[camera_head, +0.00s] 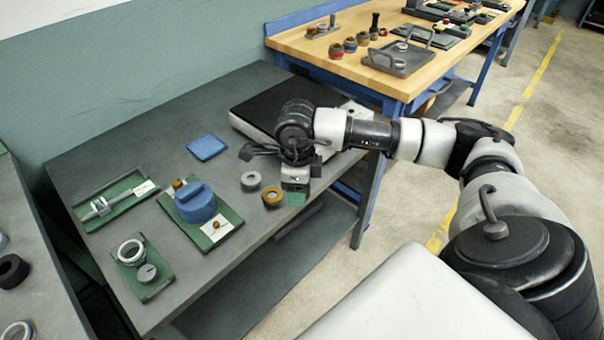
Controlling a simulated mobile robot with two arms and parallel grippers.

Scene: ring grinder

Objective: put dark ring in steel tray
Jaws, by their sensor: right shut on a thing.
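My right gripper (297,155) is over the right part of the grey bench, seen from above and partly hidden by its own dark wrist. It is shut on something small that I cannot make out. The only loose dark ring I can pick out is a black ring (12,270) at the far left edge, on another table. A grey tray with handles (398,62), which looks like the steel tray, is on the wooden bench at the back, well beyond my right gripper. My left gripper is not in view.
On the grey bench (120,160) are a grey ring (251,181), a brown ring (272,197), a blue cylinder (196,203) on a green board, a blue pad (207,147) and a caliper (103,206). Several small rings stand near the tray on the wooden bench (300,42).

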